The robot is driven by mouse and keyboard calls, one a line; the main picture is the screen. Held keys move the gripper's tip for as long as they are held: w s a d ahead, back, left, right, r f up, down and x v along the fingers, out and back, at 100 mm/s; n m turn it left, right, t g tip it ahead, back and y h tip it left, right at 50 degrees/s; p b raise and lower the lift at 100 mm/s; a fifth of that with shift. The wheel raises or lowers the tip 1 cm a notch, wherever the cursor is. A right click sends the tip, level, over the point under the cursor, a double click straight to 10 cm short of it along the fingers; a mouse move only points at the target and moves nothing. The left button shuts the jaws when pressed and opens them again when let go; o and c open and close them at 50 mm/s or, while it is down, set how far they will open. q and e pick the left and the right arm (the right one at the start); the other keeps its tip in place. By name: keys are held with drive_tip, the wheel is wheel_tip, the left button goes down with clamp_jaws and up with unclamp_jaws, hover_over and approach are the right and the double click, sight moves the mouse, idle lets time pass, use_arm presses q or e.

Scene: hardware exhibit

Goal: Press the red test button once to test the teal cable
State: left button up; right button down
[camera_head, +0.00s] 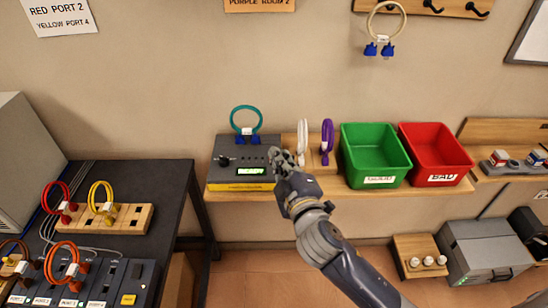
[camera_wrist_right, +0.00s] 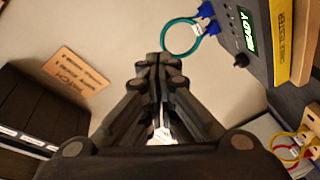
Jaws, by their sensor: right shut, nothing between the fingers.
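The grey cable tester (camera_head: 225,180) sits on the wooden wall shelf; its lit green display (camera_head: 251,170) reads READY in the wrist view (camera_wrist_right: 247,30). The teal cable (camera_head: 246,107) stands in a loop at the tester's back, with its two blue plugs at the tester. The cable also shows in the wrist view (camera_wrist_right: 167,45). My right gripper (camera_head: 276,156) is shut and empty, over or beside the tester's right end; contact cannot be told. In the wrist view its fingertips (camera_wrist_right: 160,58) are together. The red test button is not visible. My left gripper is not in view.
A white cable (camera_head: 302,140) and a purple cable (camera_head: 326,137) stand just right of my gripper. A green GOOD bin (camera_head: 365,138) and a red BAD bin (camera_head: 425,135) follow on the shelf. A dark table (camera_head: 150,175) with looped cables stands at left.

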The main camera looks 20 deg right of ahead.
drive_tip(key=w+a+r+n+t+y, duration=0.25)
drive_tip(key=a+r+n+y, duration=0.2)
drive_tip(key=r, duration=0.35)
drive_tip(key=a+r+n+g+y, duration=0.2)
drive_tip(key=a+n+g+y, duration=0.35)
drive_tip(key=n, duration=0.65)
drive_tip(key=a+r+n+g+y, duration=0.25)
drive_tip(key=a+n+y, duration=0.5)
drive_tip(key=n, duration=0.55)
drive_tip(key=w+d+f+n+g+h, duration=0.3)
drive_tip(key=w+f+n+g+h, duration=0.15)
drive_tip(key=f+n, duration=0.35)
drive_tip(key=w+d+f+h, duration=0.2)
drive_tip(key=w+d+h, duration=0.1)
drive_tip(key=d, duration=0.5)
drive_tip(key=w+d+f+n+t+h, duration=0.1)
drive_tip(key=w+d+f+h, duration=0.1)
drive_tip(key=d+h, duration=0.3)
drive_tip(key=w+d, duration=0.1)
drive_tip(key=d, duration=0.2)
drive_tip(key=shift+d+f+h, duration=0.15)
drive_tip(key=shift+f+h, duration=0.05)
drive_tip(key=shift+h, duration=0.2)
drive_tip(key=shift+f, duration=0.2)
